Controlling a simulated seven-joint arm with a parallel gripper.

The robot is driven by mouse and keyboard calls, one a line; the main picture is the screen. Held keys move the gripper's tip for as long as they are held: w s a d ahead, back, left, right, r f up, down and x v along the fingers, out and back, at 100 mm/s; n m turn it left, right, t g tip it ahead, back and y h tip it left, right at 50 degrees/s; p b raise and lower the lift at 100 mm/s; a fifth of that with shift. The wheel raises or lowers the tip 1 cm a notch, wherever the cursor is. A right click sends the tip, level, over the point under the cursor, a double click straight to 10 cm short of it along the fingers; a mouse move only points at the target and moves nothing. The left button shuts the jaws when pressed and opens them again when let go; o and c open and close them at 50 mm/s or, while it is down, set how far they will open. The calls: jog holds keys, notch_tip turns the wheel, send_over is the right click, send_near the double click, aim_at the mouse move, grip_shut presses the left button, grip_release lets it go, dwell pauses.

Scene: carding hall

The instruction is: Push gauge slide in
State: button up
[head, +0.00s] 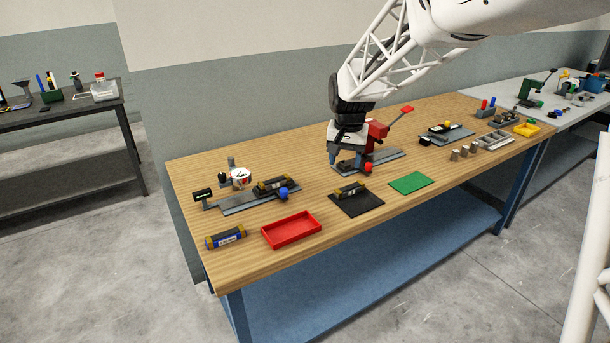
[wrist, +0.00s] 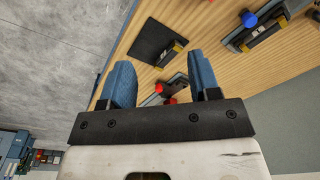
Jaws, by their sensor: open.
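At the left of the bench in the head view, a long grey rail fixture (head: 232,204) has a dark block (head: 270,184) on it and a blue knob (head: 283,194) at its front. A round white dial gauge (head: 240,178) stands behind it. I take this to be the gauge slide; the blue knob (wrist: 249,19) also shows at the top right of the wrist view. My gripper (wrist: 162,82) is open, its blue fingers apart with nothing held. In the head view it is over a second fixture, right of the slide, with a red knob (head: 368,168) and red lever (head: 406,110).
Several small metal cylinders and a yellow tray (head: 527,130) stand at the right.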

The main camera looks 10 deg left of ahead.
jog(key=w+a+f, duration=0.6)
jog(key=a, duration=0.4)
send_over(283, 190)
jog(key=shift+g, duration=0.4)
jog(key=f, duration=0.7)
jog(key=shift+w+f, duration=0.1)
jog(key=shift+w, duration=0.1)
jog(key=shift+f, duration=3.9)
jog(key=shift+c, duration=0.4)
grip_shut()
